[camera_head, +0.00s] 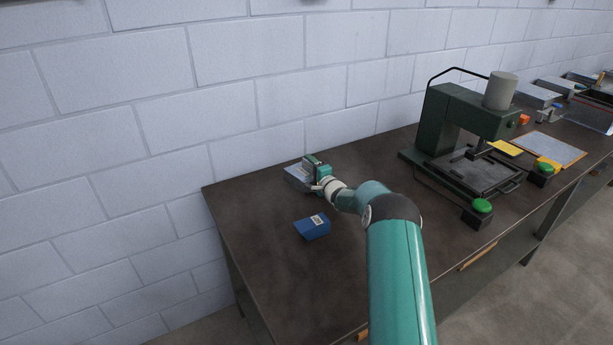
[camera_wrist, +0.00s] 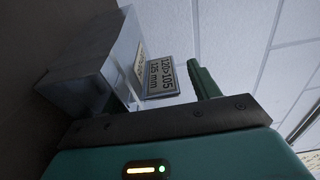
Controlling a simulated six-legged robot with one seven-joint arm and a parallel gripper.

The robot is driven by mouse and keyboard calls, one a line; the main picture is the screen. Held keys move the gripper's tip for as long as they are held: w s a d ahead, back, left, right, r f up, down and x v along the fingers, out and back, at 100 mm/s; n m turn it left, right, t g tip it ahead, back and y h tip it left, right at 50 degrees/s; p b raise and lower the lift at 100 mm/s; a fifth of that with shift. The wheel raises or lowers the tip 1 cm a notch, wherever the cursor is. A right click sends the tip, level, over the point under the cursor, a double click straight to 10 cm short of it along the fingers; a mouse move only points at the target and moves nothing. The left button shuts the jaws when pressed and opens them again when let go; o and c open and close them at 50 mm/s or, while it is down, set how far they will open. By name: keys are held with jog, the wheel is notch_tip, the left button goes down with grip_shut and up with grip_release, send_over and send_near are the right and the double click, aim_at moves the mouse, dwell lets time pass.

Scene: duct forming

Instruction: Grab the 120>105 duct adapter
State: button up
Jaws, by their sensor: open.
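The 120>105 duct adapter (camera_head: 296,178) is a grey metal piece near the left back of the dark table. In the wrist view its grey body (camera_wrist: 92,62) fills the left side, and a label plate reading "120>105 125 mm" (camera_wrist: 160,76) stands in front of my gripper. My gripper (camera_head: 316,166) is open at the adapter's right side. One dark green finger shows to the right of the label plate in the wrist view, with a gap between them. The other finger is not clearly visible, and I cannot tell whether either touches the adapter.
A blue piece with a white label (camera_head: 313,227) lies in front of the adapter. A dark green press (camera_head: 453,125) stands to the right, with a green button (camera_head: 482,206) near it. A white block wall (camera_head: 270,95) runs close behind. The table's left front is clear.

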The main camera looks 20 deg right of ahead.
jog(key=shift+c, duration=0.4)
jog(key=shift+r, duration=0.1)
jog(key=c, duration=1.1)
